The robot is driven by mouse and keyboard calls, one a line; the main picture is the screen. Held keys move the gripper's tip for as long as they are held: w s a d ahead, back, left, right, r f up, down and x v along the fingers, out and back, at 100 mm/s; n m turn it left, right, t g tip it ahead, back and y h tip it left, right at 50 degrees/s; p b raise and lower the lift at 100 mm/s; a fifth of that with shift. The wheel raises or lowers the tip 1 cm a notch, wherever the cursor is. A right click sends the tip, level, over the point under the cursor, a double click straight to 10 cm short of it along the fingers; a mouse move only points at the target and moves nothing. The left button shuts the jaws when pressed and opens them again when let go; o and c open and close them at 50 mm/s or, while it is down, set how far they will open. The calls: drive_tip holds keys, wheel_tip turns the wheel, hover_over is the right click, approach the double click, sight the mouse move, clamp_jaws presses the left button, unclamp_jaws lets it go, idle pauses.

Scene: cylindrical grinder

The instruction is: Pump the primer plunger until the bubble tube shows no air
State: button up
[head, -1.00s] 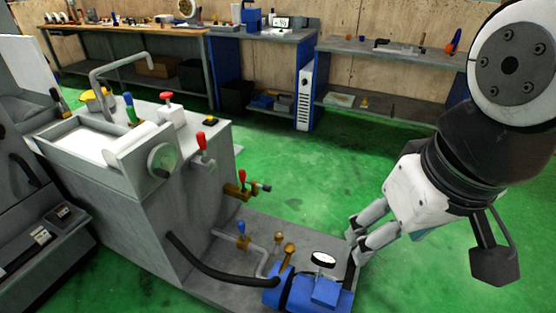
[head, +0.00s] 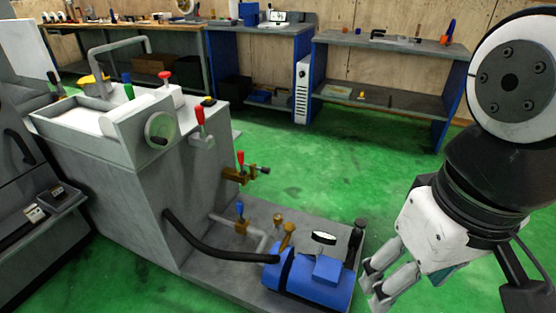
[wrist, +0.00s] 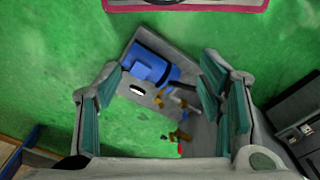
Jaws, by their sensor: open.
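A blue pump (head: 315,280) sits on the grey base plate, and it also shows between my fingers in the wrist view (wrist: 150,66). A black-topped upright post (head: 356,236), which looks like the primer plunger, stands at the right behind the pump. I cannot make it out clearly in the wrist view. My gripper (head: 374,284) is open and empty, just right of the pump and post, apart from the post in the picture. In the wrist view the spread fingers (wrist: 160,85) frame the pump area. I cannot tell for sure which part is the bubble tube.
A dial gauge (head: 323,238) and brass fittings (head: 288,234) stand beside the pump. A black hose (head: 215,250) runs to the grey machine body (head: 165,200). Green floor is clear behind; benches (head: 390,48) line the wall.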

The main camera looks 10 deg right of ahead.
clamp_jaws()
idle(1.4)
